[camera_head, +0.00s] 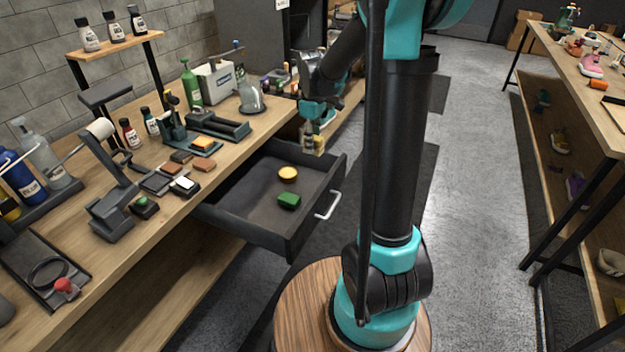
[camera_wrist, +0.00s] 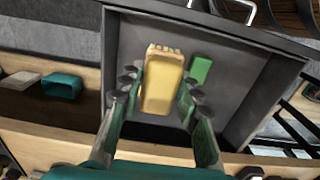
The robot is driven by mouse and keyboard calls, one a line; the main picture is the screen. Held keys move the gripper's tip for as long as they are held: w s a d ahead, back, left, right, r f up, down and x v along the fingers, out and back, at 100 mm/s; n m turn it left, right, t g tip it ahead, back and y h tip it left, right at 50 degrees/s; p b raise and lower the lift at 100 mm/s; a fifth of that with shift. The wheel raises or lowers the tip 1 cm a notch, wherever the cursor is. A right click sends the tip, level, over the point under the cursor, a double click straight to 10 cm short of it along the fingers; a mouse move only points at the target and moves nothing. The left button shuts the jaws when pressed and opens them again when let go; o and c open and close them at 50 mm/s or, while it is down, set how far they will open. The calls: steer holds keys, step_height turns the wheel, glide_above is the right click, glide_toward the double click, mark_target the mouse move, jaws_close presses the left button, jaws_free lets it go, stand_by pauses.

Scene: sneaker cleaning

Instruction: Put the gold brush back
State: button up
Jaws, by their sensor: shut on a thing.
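My gripper (camera_head: 314,127) is over the open dark drawer (camera_head: 247,220), near its far right side. It is shut on the gold brush (camera_head: 319,147), which hangs below the fingers. In the wrist view the gold brush (camera_wrist: 162,82) sits between the two fingers (camera_wrist: 160,92), with a notched far end. The drawer (camera_wrist: 225,125) lies beneath it, and the brush looks apart from the drawer floor. A green block (camera_head: 289,201) lies in the drawer; it also shows in the wrist view (camera_wrist: 201,70).
The workbench (camera_head: 113,262) left of the drawer is crowded with bottles, stands and small blocks. The drawer's handle (camera_head: 328,205) juts out at its front. The drawer floor is clear left of the two items. A second table (camera_head: 585,85) stands far right.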

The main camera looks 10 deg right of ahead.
step_height(320, 180, down, 16)
steer(key=shift+r, duration=0.1)
stand_by(0.4)
steer(key=o, duration=1.2)
